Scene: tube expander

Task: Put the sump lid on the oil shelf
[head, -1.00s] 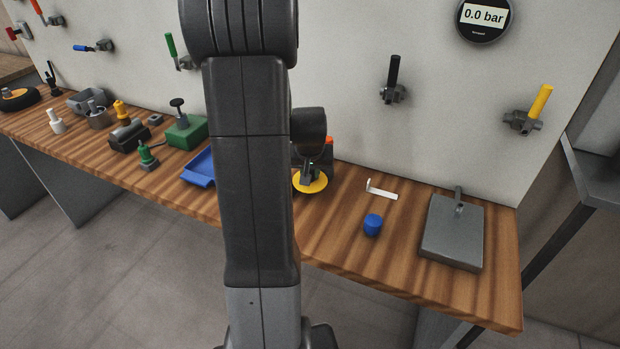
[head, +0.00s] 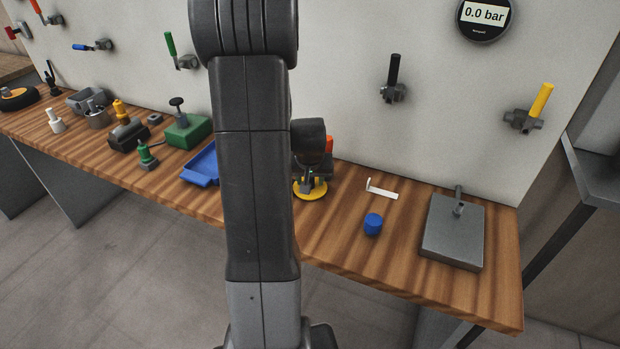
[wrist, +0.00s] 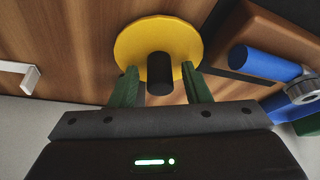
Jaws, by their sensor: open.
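A flat yellow disc with a black knob, which looks like the sump lid (head: 311,195), lies on the wooden bench beside my arm. In the wrist view the yellow lid (wrist: 135,45) shows below my gripper, its black knob between the two green fingers. My gripper (wrist: 160,78) is open, one finger on each side of the knob. I cannot tell whether either finger touches it. In the head view my gripper (head: 312,184) is small and low over the lid, partly covered by my arm. I cannot tell which thing is the oil shelf.
A blue tray (head: 201,166) is partly hidden behind my arm. A blue cup-like piece (head: 373,224), a white bracket (head: 383,189) and a grey plate (head: 452,235) are to the right. Several parts crowd the left bench. Valves with coloured handles stick out from the wall.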

